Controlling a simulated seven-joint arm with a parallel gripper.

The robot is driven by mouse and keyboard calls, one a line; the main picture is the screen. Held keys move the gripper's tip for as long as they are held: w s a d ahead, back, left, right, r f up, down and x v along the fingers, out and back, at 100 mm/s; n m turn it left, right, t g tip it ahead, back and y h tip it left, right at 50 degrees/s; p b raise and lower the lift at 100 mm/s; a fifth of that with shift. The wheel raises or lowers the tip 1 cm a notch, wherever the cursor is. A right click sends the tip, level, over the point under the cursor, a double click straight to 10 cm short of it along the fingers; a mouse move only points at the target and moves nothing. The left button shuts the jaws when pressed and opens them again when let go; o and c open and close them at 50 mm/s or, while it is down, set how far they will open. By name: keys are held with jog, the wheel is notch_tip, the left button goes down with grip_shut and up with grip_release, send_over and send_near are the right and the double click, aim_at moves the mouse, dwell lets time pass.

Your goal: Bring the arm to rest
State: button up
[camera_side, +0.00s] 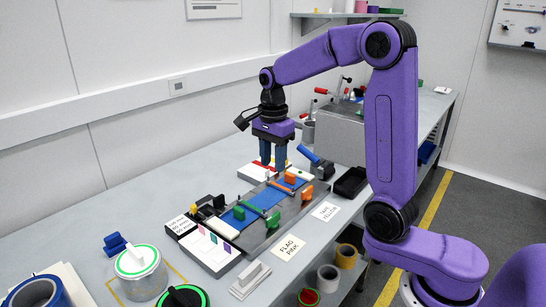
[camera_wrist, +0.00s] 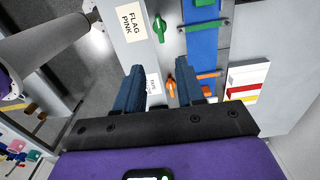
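My gripper (camera_side: 273,163) hangs pointing down over the far part of the bench in the side view. In the wrist view my gripper (camera_wrist: 158,70) shows two blue fingers spread apart with nothing held between them. An orange clamp (camera_wrist: 171,86) shows in the gap, on the bench side beyond the fingers. The arm is bent in an arch above the bench. Whether the fingertips touch anything is hard to tell; they look above the surface.
A fixture with a blue strip (camera_side: 244,212), green and orange clamps lies before the gripper. A white block (camera_side: 256,173) with red and yellow bands is close by. A card holder (camera_side: 211,247), black tray (camera_side: 351,182) and grey box (camera_side: 341,133) stand around.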

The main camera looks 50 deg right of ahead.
jog(key=shift+r, duration=0.2)
jog(key=s+a+n, duration=0.4)
jog(key=a+n, duration=0.2)
jog(key=n, duration=0.3)
jog(key=s+f+n, duration=0.2)
jog(key=s+n, duration=0.9)
jog(key=s, duration=0.1)
jog(key=s+f+n, duration=0.2)
jog(key=s+n, duration=0.8)
jog(key=s, duration=0.1)
jog(key=shift+s+a+f+n, duration=0.2)
jog(key=shift+s+a+n, duration=0.2)
